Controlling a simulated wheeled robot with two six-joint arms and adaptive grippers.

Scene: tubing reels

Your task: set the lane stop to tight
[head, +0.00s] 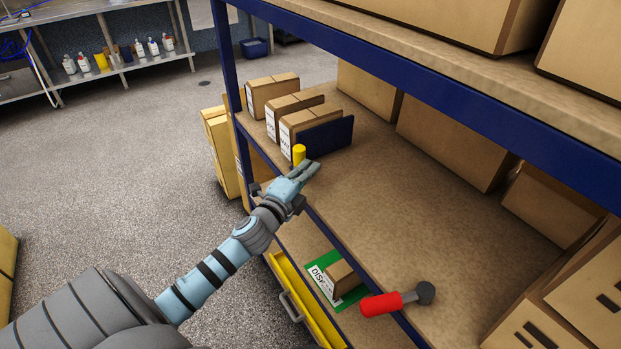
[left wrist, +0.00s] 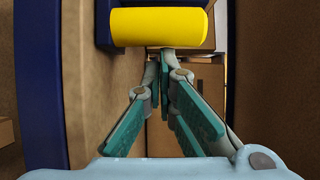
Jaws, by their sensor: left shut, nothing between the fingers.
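The lane stop is a dark blue plate (head: 326,138) standing upright on the shelf against the end of a row of cartons. Its yellow knob (head: 299,153) is at the shelf's front edge. In the left wrist view the yellow knob (left wrist: 160,27) lies across the top, with part of the blue plate (left wrist: 103,25) beside it. My left gripper (head: 314,167) is shut and empty, just beside the knob. In the left wrist view its fingertips (left wrist: 165,56) meet close below the knob; I cannot tell whether they touch it. My right gripper is not in view.
Several cartons (head: 301,116) stand in the row behind the plate. The shelf board (head: 410,185) is bare to the right of it. A blue upright (head: 226,55) stands at the left.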

